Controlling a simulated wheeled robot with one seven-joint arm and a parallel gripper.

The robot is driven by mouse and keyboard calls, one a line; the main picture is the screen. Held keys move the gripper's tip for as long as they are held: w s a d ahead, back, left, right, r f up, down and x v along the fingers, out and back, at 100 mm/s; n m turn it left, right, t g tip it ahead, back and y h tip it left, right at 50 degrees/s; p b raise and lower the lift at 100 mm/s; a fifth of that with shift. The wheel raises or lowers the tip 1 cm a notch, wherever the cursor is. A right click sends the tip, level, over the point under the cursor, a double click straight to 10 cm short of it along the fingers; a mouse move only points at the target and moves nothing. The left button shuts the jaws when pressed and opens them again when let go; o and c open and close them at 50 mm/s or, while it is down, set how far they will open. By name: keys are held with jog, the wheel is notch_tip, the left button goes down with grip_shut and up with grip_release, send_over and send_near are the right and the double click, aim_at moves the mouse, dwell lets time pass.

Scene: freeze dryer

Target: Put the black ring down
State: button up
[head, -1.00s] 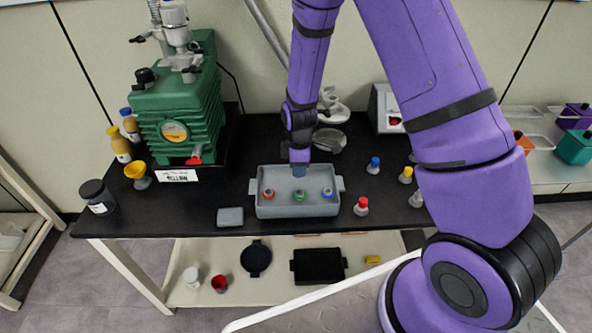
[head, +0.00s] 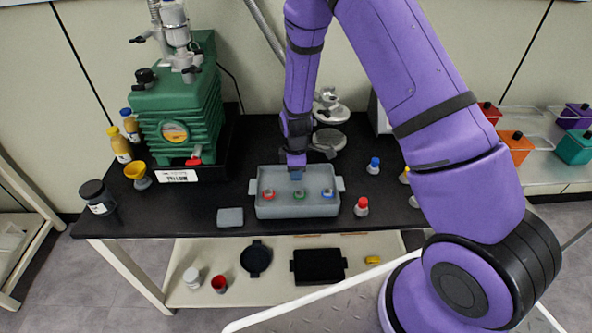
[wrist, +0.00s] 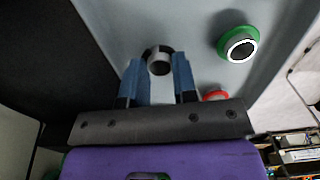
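My gripper (wrist: 159,78) has two blue fingers; in the head view its tip (head: 297,174) is over the back part of the grey tray (head: 296,211). In the wrist view a small black ring (wrist: 159,49) with a grey inside sits between the fingertips, which appear to touch its sides. The ring cannot be made out in the head view. In the tray stand a red-ringed item (head: 268,195), a green-ringed item (head: 299,195) and a blue-ringed item (head: 327,194). The green one (wrist: 239,45) also shows in the wrist view, apart from my fingers.
A grey block (head: 230,217) lies left of the tray. Red-capped (head: 361,206) and blue-capped (head: 373,165) flasks stand to its right. The front strip is clear.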

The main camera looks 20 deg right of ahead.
jog(key=o, duration=0.4)
jog(key=shift+r, duration=0.1)
jog(key=s+d+r+m+t, duration=0.1)
jog(key=s+r+m, duration=0.1)
jog(key=r, duration=1)
jog(key=s+d+r+m, duration=0.1)
jog(key=s+r, duration=0.1)
jog(key=r, duration=1.1)
jog(key=s+d+r+m+t, duration=0.3)
jog(key=s+r+m, duration=0.4)
jog(key=s+r, duration=0.85)
jog(key=shift+s+d+r+m+t, duration=0.25)
jog(key=shift+s+r+m, duration=0.45)
jog(key=shift+s, duration=1)
jog(key=shift+s+d+r+m+t, duration=0.15)
jog(key=shift+s+d+r+m, duration=0.45)
jog(key=shift+s, duration=1.15)
jog(key=shift+s+d+r+m+t, duration=0.15)
jog(key=shift+s+r+m, duration=0.55)
jog(key=shift+s, duration=1)
jog(key=shift+a+f, duration=0.1)
jog(key=shift+f, duration=0.1)
